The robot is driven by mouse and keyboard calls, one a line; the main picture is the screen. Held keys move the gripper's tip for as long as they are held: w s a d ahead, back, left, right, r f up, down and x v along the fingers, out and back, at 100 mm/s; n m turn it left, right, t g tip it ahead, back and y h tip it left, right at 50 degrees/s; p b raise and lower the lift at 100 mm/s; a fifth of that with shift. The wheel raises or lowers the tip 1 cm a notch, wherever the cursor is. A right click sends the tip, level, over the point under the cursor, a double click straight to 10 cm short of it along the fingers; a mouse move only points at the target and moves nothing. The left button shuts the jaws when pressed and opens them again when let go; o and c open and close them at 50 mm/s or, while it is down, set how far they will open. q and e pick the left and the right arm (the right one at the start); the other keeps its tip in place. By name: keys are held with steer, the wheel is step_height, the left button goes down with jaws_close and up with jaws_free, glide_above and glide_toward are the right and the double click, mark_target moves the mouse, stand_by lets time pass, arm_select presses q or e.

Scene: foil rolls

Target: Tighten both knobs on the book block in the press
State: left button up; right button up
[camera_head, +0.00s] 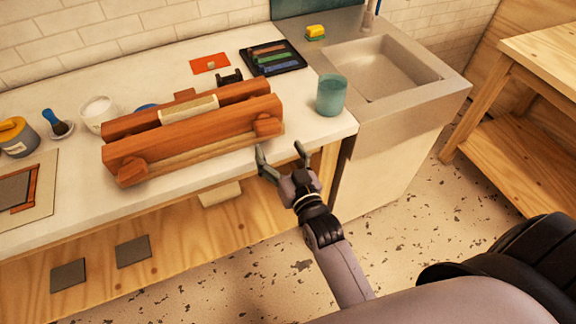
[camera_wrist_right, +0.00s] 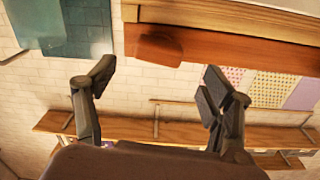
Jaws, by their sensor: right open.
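The wooden press (camera_head: 190,137) stands on the white counter, with a pale book block (camera_head: 188,108) between its two reddish beams. One wooden knob (camera_head: 132,172) is at the left of the front beam, the other knob (camera_head: 267,125) at its right end. My right gripper (camera_head: 281,152) is open and empty, in front of and below the right knob at the counter's front edge. In the right wrist view this knob (camera_wrist_right: 160,48) shows beyond the spread fingers (camera_wrist_right: 158,78), apart from them. My left gripper is not in view.
A teal cup (camera_head: 331,95) stands right of the press, near the sink (camera_head: 385,67). A black tray of foil rolls (camera_head: 273,58) and an orange card (camera_head: 209,63) lie behind it. A white bowl (camera_head: 97,112), a brush and a jar (camera_head: 17,138) stand at left.

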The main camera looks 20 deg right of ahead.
steer(key=shift+s, duration=2.8)
steer(key=shift+f, duration=0.15)
